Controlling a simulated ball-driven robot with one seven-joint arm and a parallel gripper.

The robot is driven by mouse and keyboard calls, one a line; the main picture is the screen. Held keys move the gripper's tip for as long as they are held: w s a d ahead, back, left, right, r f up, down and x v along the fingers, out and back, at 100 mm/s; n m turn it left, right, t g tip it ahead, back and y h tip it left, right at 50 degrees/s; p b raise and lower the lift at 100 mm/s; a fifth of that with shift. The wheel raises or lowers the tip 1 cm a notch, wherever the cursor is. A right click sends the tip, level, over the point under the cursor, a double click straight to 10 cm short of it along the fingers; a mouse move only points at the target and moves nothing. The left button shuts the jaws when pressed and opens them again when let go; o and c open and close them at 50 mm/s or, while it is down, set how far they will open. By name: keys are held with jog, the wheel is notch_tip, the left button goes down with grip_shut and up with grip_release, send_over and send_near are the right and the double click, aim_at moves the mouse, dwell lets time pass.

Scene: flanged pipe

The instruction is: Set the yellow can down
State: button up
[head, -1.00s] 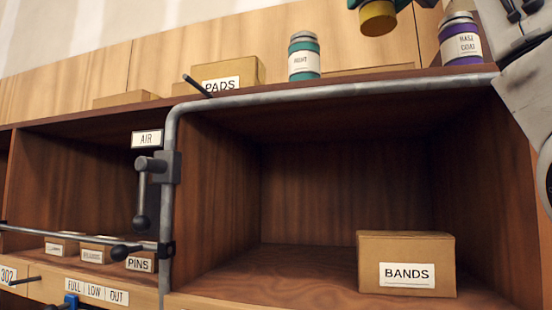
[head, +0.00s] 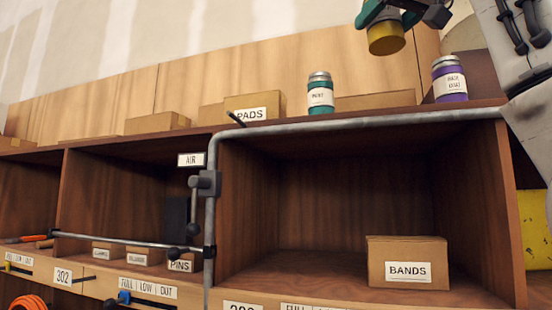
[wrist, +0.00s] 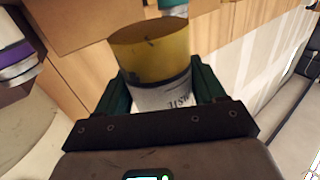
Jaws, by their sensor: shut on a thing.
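My gripper (head: 396,12) is shut on the yellow can (head: 386,40), up in the air above the shelf top at the upper right of the head view. In the wrist view the can (wrist: 152,55) sits between the green fingers (wrist: 160,88); it has a yellow end and a white label with dark letters, partly hidden by the gripper. In the head view the can is clear of the shelf top (head: 418,116), between a teal can (head: 320,96) and a purple can (head: 450,82), both standing upright there.
A grey pipe (head: 350,124) runs along the shelf's front edge and bends down at the left. A PADS box (head: 262,106) stands left of the teal can. A BANDS box (head: 408,250) sits in the compartment below. A gap shows between the teal and purple cans.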

jog(key=shift+s+a+f, duration=0.15)
jog(key=shift+s+f, duration=0.25)
jog(key=shift+s, duration=0.1)
jog(key=s+f+m+h+b, duration=0.1)
jog(key=s+f, duration=0.4)
jog(key=f, duration=3.1)
jog(key=s+f+m+h+b, duration=0.1)
jog(key=s+f, duration=0.4)
jog(key=f, duration=3.1)
jog(key=s+f+m+h+b, duration=0.1)
jog(key=s+f+h+b, duration=0.2)
jog(key=f, duration=3.3)
jog(key=shift+s+f+t, duration=0.25)
jog(key=shift+s+t, duration=0.05)
jog(key=shift+s, duration=0.95)
